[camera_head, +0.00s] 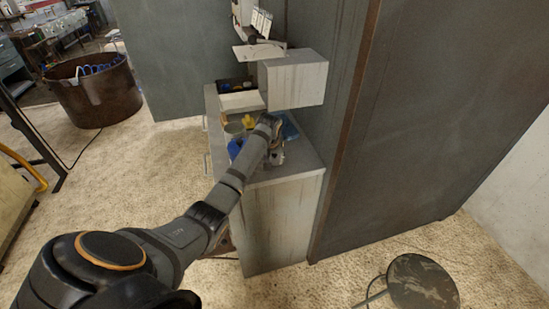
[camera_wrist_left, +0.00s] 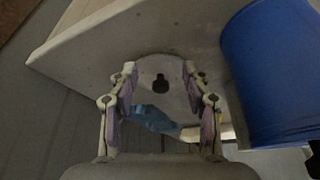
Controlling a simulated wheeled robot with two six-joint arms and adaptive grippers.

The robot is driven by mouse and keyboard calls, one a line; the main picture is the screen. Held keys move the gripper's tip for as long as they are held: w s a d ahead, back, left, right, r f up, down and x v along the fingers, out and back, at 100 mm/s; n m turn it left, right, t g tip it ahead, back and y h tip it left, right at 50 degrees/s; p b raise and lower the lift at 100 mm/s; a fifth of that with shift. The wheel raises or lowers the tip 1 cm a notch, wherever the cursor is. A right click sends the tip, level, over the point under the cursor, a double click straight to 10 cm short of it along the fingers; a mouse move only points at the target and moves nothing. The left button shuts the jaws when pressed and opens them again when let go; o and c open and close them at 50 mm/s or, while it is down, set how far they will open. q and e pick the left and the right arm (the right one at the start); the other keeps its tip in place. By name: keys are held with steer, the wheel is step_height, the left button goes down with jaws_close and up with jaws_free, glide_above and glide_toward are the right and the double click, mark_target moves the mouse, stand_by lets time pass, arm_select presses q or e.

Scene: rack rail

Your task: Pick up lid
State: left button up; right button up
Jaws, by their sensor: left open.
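My left gripper (camera_head: 276,158) reaches over the pale cabinet top in the head view. In the left wrist view my left gripper (camera_wrist_left: 160,72) is open, with a finger on each side. Between the fingers is a pale rounded piece (camera_wrist_left: 160,66) with a dark keyhole-shaped mark; I cannot tell for sure whether it is the lid. A light-blue item (camera_wrist_left: 155,119) shows lower between the fingers. A large blue cylinder (camera_wrist_left: 270,75) is close by on the right, apart from the fingers. No lid is clear in the head view, where my arm hides part of the cabinet top.
On the cabinet (camera_head: 288,210) are a blue object (camera_head: 235,148), a yellow object (camera_head: 248,121) and a greenish container (camera_head: 234,128). A stool (camera_head: 422,284) stands right; a brown tub (camera_head: 97,94) stands far left. Open floor lies to the left.

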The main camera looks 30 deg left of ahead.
mark_target(274, 156)
arm_select(q)
steer(key=w, duration=0.1)
steer(key=w+a, duration=0.2)
steer(key=w, duration=0.1)
steer(key=shift+w, duration=0.1)
steer(key=shift+w+a+f, duration=0.15)
steer(key=shift+f, duration=0.35)
steer(key=shift+c, duration=0.3)
jaws_close()
